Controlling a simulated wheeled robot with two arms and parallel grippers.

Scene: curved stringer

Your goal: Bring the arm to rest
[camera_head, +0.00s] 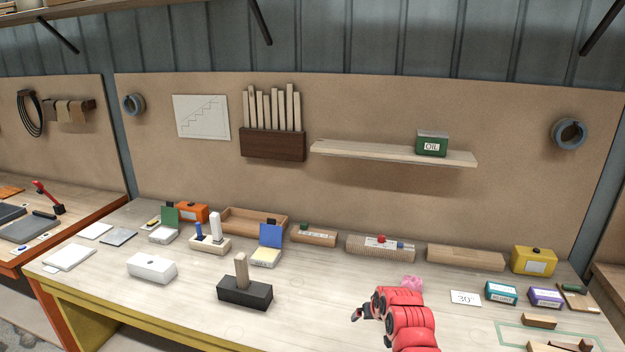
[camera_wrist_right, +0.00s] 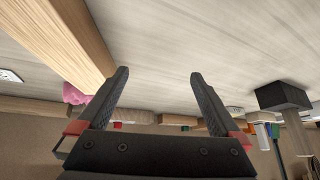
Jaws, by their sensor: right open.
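My right arm, red, comes in from the bottom of the head view over the front of the workbench (camera_head: 330,318). Its gripper (camera_head: 358,314) is small and dark there. In the right wrist view the gripper (camera_wrist_right: 158,76) is open, with nothing between its fingers and pale bench top beyond. A long wooden piece (camera_wrist_right: 62,40) runs close along the left of that view, apart from the fingers as far as I can see. My left gripper is not in view.
A black block with a wooden post (camera_head: 245,292) stands left of the gripper; its dark base (camera_wrist_right: 283,96) shows in the wrist view. A pink object (camera_head: 412,282) lies behind the arm. Boxes and wooden trays line the back. A "30°" card (camera_head: 465,298) and wooden pieces (camera_head: 540,321) lie right.

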